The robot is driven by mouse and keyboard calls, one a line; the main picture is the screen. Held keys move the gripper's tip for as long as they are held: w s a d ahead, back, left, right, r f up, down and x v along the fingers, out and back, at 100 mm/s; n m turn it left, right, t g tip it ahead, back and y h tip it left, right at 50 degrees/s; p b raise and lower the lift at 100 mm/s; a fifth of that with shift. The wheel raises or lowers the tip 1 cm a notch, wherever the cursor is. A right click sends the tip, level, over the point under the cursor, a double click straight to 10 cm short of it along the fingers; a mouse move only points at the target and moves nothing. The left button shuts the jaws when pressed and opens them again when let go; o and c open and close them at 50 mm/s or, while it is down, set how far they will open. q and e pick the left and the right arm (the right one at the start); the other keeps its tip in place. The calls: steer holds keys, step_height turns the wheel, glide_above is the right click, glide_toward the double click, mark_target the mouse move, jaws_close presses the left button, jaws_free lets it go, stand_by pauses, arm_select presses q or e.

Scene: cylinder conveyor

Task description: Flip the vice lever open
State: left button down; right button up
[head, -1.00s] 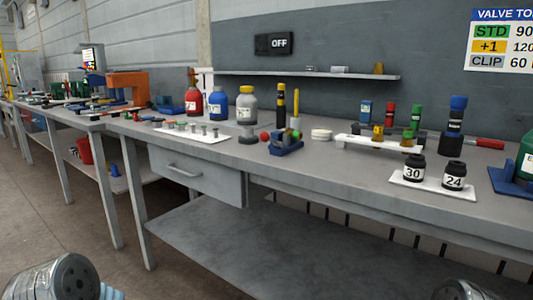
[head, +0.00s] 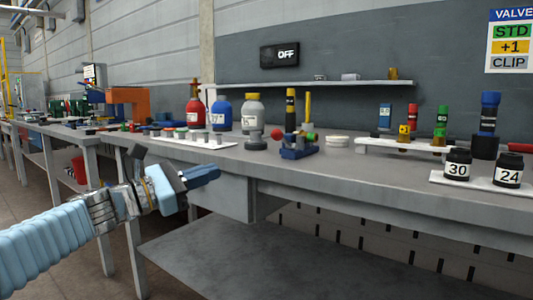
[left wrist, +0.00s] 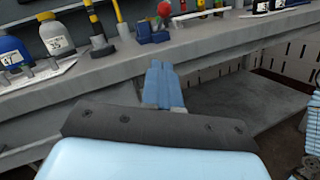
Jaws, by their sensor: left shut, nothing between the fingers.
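A small blue vice (head: 298,151) stands near the front edge of the workbench in the head view. A red ball (head: 277,134) shows at its left; a red and green part shows at its right. I cannot tell clearly which part is the lever. The vice (left wrist: 152,35) is also at the top middle of the left wrist view, with a red ball (left wrist: 164,9) above it. My left gripper (head: 212,174) is shut and empty, in front of the bench edge, left of and lower than the vice and apart from it. Its blue fingers (left wrist: 160,82) point toward the vice. My right gripper is out of view.
Red, blue and grey bottles (head: 254,116) stand behind a white tray (head: 188,143) with small parts. A dark round-based object (head: 255,140) stands just left of the vice. White discs (head: 337,141) lie to its right. Black jars (head: 457,165) stand farther right.

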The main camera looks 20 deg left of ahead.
arm_select(q)
steer(key=shift+w, duration=0.1)
glide_toward(284, 140)
step_height(284, 140, down, 2)
steer(key=w, duration=0.1)
steer(key=shift+w+d+r+p, duration=0.45)
steer(key=shift+r+p, duration=0.1)
steer(key=shift+r, duration=0.15)
steer(key=shift+w+d+r+p, duration=0.5)
steer(key=shift+r+p, duration=0.05)
steer(key=shift+r, duration=0.15)
